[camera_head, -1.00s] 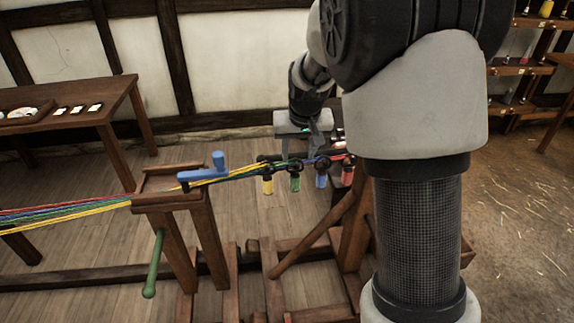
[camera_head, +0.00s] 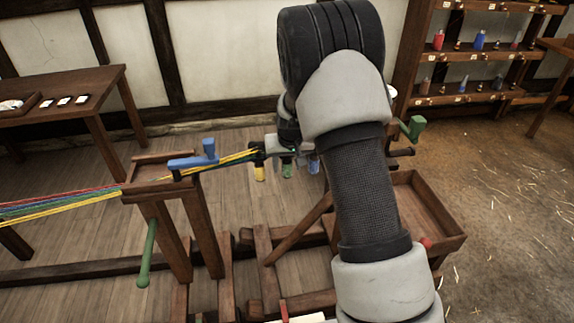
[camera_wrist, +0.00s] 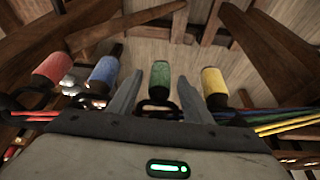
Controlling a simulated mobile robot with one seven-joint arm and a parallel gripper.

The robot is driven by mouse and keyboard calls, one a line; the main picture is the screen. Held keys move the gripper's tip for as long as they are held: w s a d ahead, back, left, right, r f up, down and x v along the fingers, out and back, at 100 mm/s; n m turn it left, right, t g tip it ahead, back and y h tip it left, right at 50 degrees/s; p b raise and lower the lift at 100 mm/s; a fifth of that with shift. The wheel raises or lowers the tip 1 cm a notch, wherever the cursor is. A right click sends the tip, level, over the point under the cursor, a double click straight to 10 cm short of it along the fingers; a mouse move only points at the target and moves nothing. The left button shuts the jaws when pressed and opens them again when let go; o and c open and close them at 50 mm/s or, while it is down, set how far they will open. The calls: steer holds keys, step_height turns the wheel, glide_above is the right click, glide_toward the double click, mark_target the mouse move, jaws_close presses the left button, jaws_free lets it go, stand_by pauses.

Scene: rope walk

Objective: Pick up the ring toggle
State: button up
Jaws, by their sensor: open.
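Several coloured toggles hang in a row from the rope ends. In the wrist view a green toggle (camera_wrist: 160,76) with a black loop at its near end lies between the open fingers of my gripper (camera_wrist: 160,88). The red toggle (camera_wrist: 54,66), blue toggle (camera_wrist: 104,70) and yellow toggle (camera_wrist: 214,82) also have dark fittings; I cannot tell for sure which is the ring toggle. In the head view the yellow toggle (camera_head: 260,173) and green toggle (camera_head: 287,171) show below the gripper body, while my arm covers the red one. The fingers appear apart from the green toggle.
A wooden stand (camera_head: 160,172) carries the ropes and a blue-handled tool (camera_head: 196,158). A green crank (camera_head: 414,128) and wooden tray (camera_head: 455,240) are right of my arm. A table (camera_head: 90,100) is at the left and shelves (camera_head: 470,100) at the back right.

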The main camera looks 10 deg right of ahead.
steer(key=shift+x, duration=0.75)
jaws_close()
